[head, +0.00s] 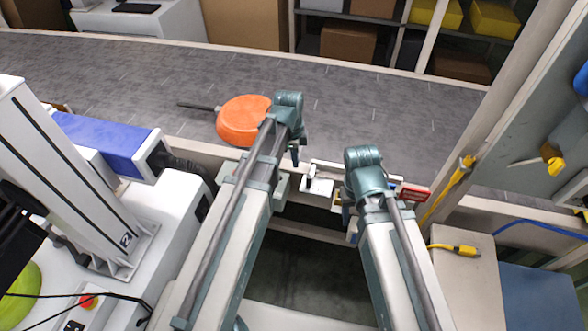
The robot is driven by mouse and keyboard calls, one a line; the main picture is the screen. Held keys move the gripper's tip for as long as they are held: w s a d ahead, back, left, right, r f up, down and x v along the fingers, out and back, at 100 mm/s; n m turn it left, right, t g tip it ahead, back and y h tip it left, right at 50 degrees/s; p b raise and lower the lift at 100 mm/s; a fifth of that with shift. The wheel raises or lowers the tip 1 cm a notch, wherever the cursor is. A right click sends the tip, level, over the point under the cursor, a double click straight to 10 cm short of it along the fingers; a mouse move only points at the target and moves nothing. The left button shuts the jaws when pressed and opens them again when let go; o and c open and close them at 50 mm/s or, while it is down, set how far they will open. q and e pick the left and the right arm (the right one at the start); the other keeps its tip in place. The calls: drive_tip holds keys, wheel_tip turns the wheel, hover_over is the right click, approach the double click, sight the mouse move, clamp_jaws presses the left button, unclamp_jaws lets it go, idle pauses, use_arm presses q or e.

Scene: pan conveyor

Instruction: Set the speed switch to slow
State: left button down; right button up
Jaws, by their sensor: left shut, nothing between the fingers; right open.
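A white switch plate (317,186) with a small dark lever sits on the near rail of the conveyor, between my two arms. I take it for the speed switch; its lettering and setting are too small to read. My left gripper (294,154) is shut and empty, pointing down just left of and beyond the plate, apart from it as far as I can see. My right gripper (346,202) is open, just right of the plate and partly hidden by its own wrist.
An orange pan (238,128) with a dark handle lies on the grey conveyor belt (390,115), partly behind my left wrist. A red label (415,195) is on the rail to the right. A blue and white machine (105,143) stands left. A yellow cable (455,249) lies right.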

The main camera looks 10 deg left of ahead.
idle(0.4)
use_arm(q)
wheel_tip(320, 180, down, 10)
drive_tip(key=f+b, duration=0.1)
drive_tip(key=b, duration=1)
drive_tip(key=a+r+p, duration=0.2)
drive_tip(key=a, duration=0.1)
drive_tip(key=shift+a+r, duration=0.1)
drive_tip(key=shift+a, duration=0.1)
drive_tip(key=shift+a+r+h, duration=0.15)
drive_tip(key=shift+a+h, duration=0.2)
drive_tip(key=shift+h, duration=0.55)
